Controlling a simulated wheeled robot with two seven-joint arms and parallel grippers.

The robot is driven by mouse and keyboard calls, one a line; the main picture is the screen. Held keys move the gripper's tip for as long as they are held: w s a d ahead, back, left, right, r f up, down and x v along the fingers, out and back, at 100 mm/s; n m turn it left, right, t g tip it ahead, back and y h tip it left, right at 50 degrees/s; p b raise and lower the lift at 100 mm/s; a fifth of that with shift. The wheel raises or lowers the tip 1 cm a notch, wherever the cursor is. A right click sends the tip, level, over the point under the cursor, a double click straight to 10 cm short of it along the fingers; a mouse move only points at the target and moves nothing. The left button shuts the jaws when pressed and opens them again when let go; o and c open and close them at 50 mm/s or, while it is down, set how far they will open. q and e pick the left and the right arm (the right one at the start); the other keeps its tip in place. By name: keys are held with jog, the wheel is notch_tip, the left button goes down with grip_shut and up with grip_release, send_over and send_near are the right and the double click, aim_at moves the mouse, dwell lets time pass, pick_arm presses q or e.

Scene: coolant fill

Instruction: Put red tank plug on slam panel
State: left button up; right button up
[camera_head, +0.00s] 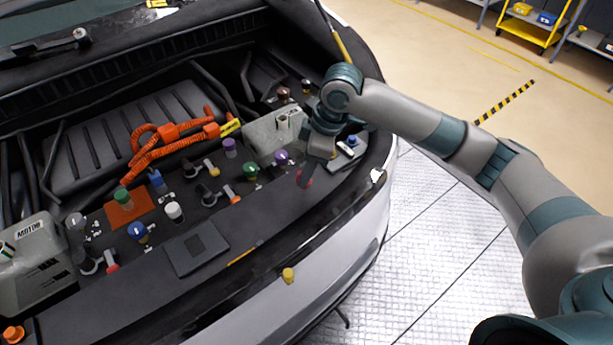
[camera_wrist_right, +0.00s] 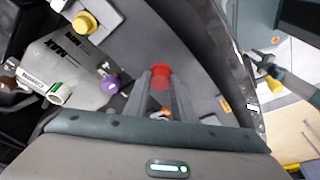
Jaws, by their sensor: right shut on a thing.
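The red tank plug (camera_head: 304,181) shows as a small red spot at the tips of my right gripper (camera_head: 307,170). In the right wrist view the red plug (camera_wrist_right: 160,72) sits between the fingertips of the right gripper (camera_wrist_right: 160,84), which is shut on it. The slam panel (camera_head: 262,222) is the dark flat strip along the front of the engine bay. The plug is over the panel's right part; I cannot tell whether it touches the surface. My left gripper is not in view.
A grey tank (camera_head: 268,138) stands behind the gripper, with a purple cap (camera_head: 281,157) and a green cap (camera_head: 250,170) close by. Bare panel shows left of the gripper.

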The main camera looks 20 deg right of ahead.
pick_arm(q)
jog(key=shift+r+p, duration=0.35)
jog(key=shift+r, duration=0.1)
pick_arm(e)
jog(key=shift+f, duration=1.5)
jog(key=shift+f, duration=0.1)
jog(key=o, duration=0.8)
jog(key=shift+o, duration=0.2)
jog(key=shift+d+r, duration=0.15)
jog(key=shift+r, duration=0.45)
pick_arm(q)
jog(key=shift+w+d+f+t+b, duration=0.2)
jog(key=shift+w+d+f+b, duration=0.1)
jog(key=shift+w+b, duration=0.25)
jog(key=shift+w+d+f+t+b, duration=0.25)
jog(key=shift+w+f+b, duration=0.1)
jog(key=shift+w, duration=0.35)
pick_arm(e)
jog(key=v, duration=1.1)
